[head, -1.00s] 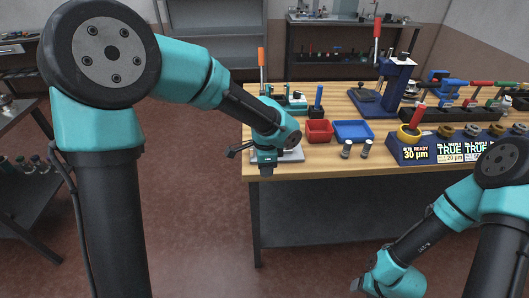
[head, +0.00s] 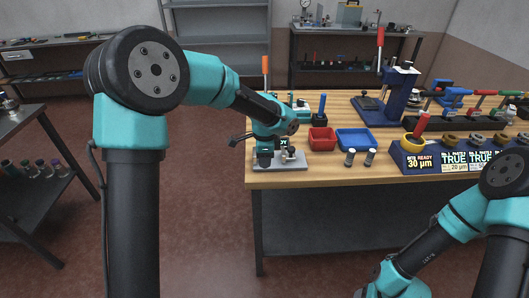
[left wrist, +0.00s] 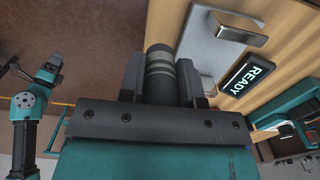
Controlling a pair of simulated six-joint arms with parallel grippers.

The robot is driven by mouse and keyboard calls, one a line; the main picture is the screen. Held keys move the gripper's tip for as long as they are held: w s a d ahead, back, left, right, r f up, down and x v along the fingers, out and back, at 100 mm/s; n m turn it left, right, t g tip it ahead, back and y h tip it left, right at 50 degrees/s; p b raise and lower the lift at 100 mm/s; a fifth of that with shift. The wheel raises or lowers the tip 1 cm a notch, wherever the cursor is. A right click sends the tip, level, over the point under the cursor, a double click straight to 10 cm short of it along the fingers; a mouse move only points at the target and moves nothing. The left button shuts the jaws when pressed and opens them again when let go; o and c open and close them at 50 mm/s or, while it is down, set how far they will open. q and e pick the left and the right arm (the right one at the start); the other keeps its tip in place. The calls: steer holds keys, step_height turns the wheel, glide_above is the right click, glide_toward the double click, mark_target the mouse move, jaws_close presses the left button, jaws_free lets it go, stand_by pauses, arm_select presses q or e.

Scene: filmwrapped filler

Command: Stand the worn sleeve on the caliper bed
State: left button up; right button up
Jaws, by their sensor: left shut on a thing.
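The worn sleeve (left wrist: 160,72), a dark cylinder with pale bands, is gripped between the two fingers of my left gripper (left wrist: 160,88) in the left wrist view. In the head view my left gripper (head: 265,160) is at the caliper bed (head: 293,164), a flat grey plate near the table's front left corner; the sleeve cannot be made out there. The bed also shows in the left wrist view (left wrist: 204,48), to the right of the sleeve. Whether the sleeve touches it I cannot tell. My right gripper (head: 366,293) is mostly cut off at the bottom edge.
A small display (left wrist: 247,77) reading READY lies beside the bed. Two small cylinders (head: 360,158) stand in front of a red tray (head: 322,139) and a blue tray (head: 355,139). A labelled rack (head: 425,157) stands to the right. Wood front of the cylinders is clear.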

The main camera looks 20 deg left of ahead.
arm_select(q)
steer(key=w, duration=0.2)
steer(key=w+a, duration=0.1)
steer(key=w, duration=0.2)
steer(key=w+a, duration=0.1)
steer(key=w, duration=0.1)
steer(key=shift+w+a+f, duration=0.2)
steer(key=shift+w+f, duration=0.2)
steer(key=shift+f, duration=0.1)
steer(key=shift+f, duration=1.65)
steer(key=shift+f, duration=0.15)
steer(key=o, duration=0.9)
step_height(320, 180, up, 12)
steer(key=shift+r, duration=0.2)
